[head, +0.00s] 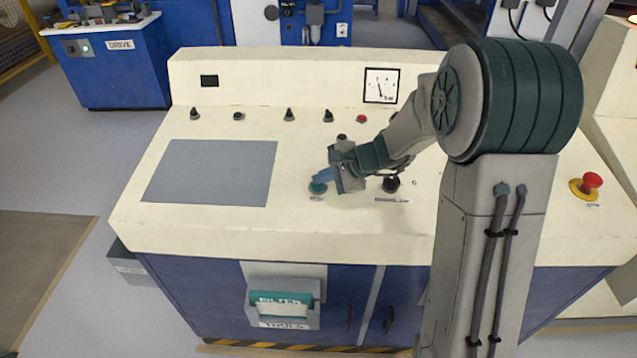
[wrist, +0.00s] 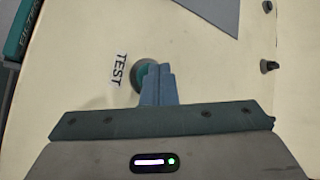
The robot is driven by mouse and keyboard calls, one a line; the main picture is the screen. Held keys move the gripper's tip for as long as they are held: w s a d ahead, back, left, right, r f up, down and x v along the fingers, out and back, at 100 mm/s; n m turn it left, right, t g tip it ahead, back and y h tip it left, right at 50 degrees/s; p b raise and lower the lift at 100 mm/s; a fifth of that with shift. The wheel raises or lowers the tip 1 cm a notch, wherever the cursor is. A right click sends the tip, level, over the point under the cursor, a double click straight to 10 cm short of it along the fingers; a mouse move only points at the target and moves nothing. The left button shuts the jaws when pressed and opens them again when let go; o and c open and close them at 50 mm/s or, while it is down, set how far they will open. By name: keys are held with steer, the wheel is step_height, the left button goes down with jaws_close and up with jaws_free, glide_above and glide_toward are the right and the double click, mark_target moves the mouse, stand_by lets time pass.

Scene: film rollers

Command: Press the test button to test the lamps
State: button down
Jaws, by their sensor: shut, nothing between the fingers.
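The test button (head: 317,188) is a round teal button on the cream top of the control desk, right of the grey panel. In the wrist view the button (wrist: 142,76) shows beside the printed word TEST, partly hidden behind my fingers. My gripper (head: 322,177) is shut and empty, its blue fingertips at the button. In the wrist view the fingertips (wrist: 158,70) overlap the button's right side. I cannot tell whether they touch it. The lamps cannot be picked out with certainty.
A black knob (head: 391,184) stands right of my gripper. A row of small black knobs (head: 289,114) and a red button (head: 361,118) lie behind. A red emergency stop (head: 592,181) is at the far right. The grey panel (head: 212,172) is flat and clear.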

steer(key=shift+r+p, duration=0.3)
steer(key=shift+r, duration=0.4)
steer(key=shift+s+r+p, duration=0.15)
steer(key=shift+r+p, duration=0.7)
steer(key=shift+r, duration=0.4)
steer(key=shift+s+r+p, duration=0.15)
steer(key=shift+r+p, duration=0.65)
steer(key=shift+r, duration=0.45)
